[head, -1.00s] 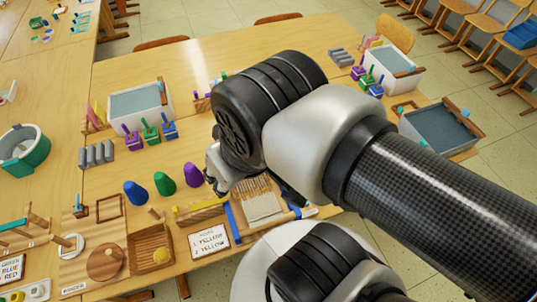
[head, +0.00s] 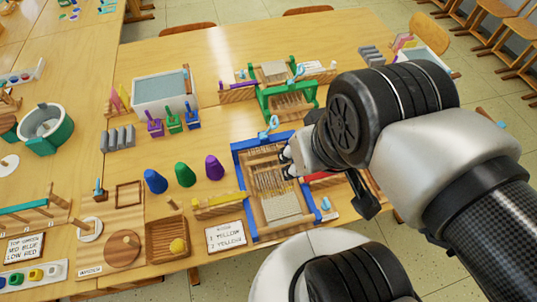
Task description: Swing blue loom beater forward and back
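The blue-framed loom (head: 239,176) lies near the front edge of the table, with pale warp threads and a woven patch at its near end. A light-blue ring-shaped handle (head: 268,127) stands up at its far end, at the blue crossbar. I cannot tell clearly which blue part is the beater. My gripper (head: 287,162) is over the right side of this loom, nearer to me than the ring handle and apart from it. The gap between the fingers is too small to judge.
A green-framed loom (head: 264,103) stands behind. Blue, green and purple cones (head: 185,174) and a yellow-topped wooden piece (head: 217,207) are to the left. A label card (head: 225,238) lies in front. A grey-topped white bin (head: 164,92) is at the back left.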

